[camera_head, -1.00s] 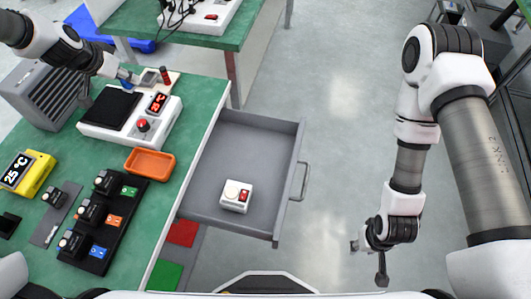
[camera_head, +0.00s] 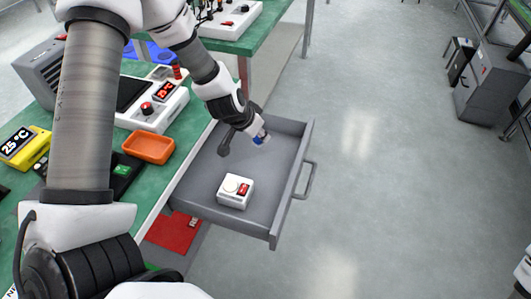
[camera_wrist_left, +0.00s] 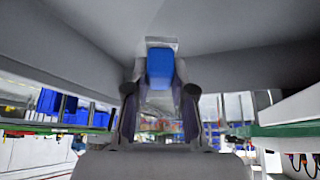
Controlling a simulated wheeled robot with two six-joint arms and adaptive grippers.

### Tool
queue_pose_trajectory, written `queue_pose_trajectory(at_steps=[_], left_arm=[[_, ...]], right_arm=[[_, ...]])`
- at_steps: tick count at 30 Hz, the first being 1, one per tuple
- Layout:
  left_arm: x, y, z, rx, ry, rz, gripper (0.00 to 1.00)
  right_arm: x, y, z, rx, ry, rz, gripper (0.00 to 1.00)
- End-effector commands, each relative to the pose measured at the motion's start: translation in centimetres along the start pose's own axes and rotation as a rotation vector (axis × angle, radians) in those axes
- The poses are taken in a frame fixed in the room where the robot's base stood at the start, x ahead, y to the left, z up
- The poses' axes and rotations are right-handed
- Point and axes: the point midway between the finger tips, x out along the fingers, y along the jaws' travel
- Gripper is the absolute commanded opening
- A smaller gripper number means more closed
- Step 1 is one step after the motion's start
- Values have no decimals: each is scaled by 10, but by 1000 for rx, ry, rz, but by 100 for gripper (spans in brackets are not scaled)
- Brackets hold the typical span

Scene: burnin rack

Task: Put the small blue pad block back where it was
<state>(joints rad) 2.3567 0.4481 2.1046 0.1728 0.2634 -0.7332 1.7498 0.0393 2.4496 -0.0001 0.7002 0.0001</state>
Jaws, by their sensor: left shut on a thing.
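My left gripper (camera_head: 246,141) reaches in from the upper left and hangs over the open grey drawer (camera_head: 291,178). It is shut on the small blue pad block (camera_head: 259,140), which shows at the fingertips. In the left wrist view, the blue block (camera_wrist_left: 160,68) sits between the two fingers (camera_wrist_left: 160,95), with grey drawer surfaces behind it. I cannot tell how high the block is above the drawer floor. My right gripper is not in view.
A white box (camera_head: 235,191) with a round knob and red switch lies in the drawer's near part. An orange tray (camera_head: 148,148) and a white device with a red display (camera_head: 160,108) stand on the green bench. My left arm hides much of the bench.

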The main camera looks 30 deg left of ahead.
Motion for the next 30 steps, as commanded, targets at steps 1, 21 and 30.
queue_pose_trajectory(at_steps=[1,21,30], left_arm=[[13,0,8,2,-2,0,0],[41,0,23,1,-1,1,49],[39,0,22,1,0,1,49]], right_arm=[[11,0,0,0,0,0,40],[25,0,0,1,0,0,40],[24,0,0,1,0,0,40]])
